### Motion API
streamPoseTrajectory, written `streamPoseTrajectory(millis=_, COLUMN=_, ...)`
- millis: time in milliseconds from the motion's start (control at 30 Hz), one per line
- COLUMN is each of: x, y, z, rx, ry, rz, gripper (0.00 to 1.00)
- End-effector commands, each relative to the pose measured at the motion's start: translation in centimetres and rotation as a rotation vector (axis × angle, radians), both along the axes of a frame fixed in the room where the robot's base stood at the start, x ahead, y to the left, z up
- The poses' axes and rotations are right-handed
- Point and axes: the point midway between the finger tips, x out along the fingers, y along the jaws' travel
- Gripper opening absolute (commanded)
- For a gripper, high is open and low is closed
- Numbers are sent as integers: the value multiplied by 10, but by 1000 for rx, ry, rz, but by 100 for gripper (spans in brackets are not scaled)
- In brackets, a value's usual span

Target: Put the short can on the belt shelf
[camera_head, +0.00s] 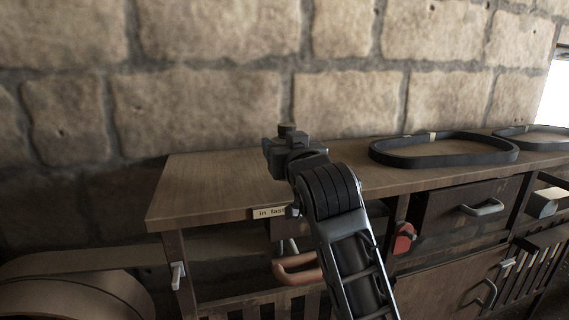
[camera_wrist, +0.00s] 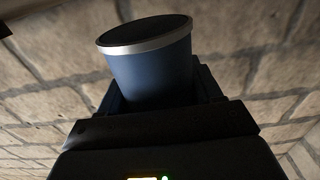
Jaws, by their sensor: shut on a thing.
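A short blue can (camera_wrist: 150,70) with a silver rim and a dark top fills the upper middle of the wrist view, held between my gripper's fingers and slightly tilted in the picture. My gripper (camera_head: 288,148) is shut on it. In the head view it shows in front of the stone wall, over the left part of a wooden bench top (camera_head: 205,185). There, only a small dark piece at the gripper's top may be the can. Black belts (camera_head: 445,150) lie on the bench top to the right. I cannot tell whether this top is the belt shelf.
A label partly reading "in fast" (camera_head: 268,212) is on the bench's front edge, partly hidden by my arm. Drawers with metal handles (camera_head: 482,207) are below. A red item (camera_head: 403,239) sits beside my arm. The bench top's left end is bare.

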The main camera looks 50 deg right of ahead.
Motion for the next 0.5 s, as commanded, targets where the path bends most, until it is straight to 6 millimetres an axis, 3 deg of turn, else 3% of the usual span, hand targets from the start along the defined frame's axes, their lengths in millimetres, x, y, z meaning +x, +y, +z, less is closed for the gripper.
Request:
streamPoseTrajectory(millis=300, x=1, y=1, z=-34, rx=1, ry=3, rz=1, gripper=26)
streamPoseTrajectory(millis=500, x=1, y=1, z=-36, rx=-1, ry=-1, rz=0, gripper=26)
